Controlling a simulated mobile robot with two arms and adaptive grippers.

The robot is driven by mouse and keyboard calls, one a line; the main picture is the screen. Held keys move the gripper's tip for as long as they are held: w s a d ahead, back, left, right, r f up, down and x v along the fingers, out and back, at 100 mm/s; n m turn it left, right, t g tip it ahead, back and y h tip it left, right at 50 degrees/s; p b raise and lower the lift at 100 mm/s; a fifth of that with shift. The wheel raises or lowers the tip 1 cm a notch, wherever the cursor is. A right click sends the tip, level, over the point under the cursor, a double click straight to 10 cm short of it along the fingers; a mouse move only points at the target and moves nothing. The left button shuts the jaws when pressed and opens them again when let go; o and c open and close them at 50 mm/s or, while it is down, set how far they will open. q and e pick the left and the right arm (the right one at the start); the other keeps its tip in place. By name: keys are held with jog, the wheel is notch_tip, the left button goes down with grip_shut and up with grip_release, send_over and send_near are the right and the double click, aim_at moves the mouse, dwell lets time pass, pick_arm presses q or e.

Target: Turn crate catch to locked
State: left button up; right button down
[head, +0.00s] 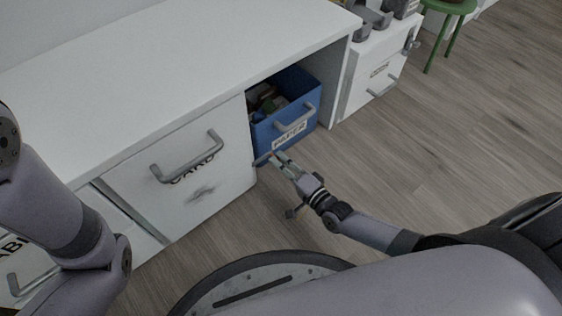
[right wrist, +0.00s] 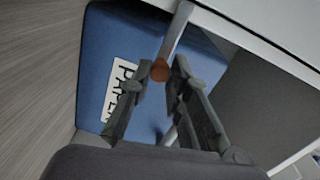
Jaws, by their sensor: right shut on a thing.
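The blue crate (head: 283,115), labelled PAPER, sits in the open bay of the white desk. A grey bar handle (head: 297,118) is on its front, and loose items lie inside. A small grey catch lever (head: 262,159) shows at the crate's lower left, beside the CARD drawer. My right gripper (head: 276,157) is at this lever. In the right wrist view, my right gripper (right wrist: 160,80) is shut on the grey lever (right wrist: 176,32), near its round orange-brown end (right wrist: 160,71). The blue crate (right wrist: 105,45) is behind the fingers. My left gripper is out of view.
The white CARD drawer (head: 205,200) with a grey handle (head: 190,162) is left of the crate. A white cabinet (head: 375,70) stands to the right, and a green stool (head: 450,8) beyond it. Wooden floor (head: 440,150) is clear on the right.

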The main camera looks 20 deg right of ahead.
jog(key=shift+d+f, duration=0.1)
jog(key=c, duration=1.5)
grip_release()
jog(key=v, duration=1.2)
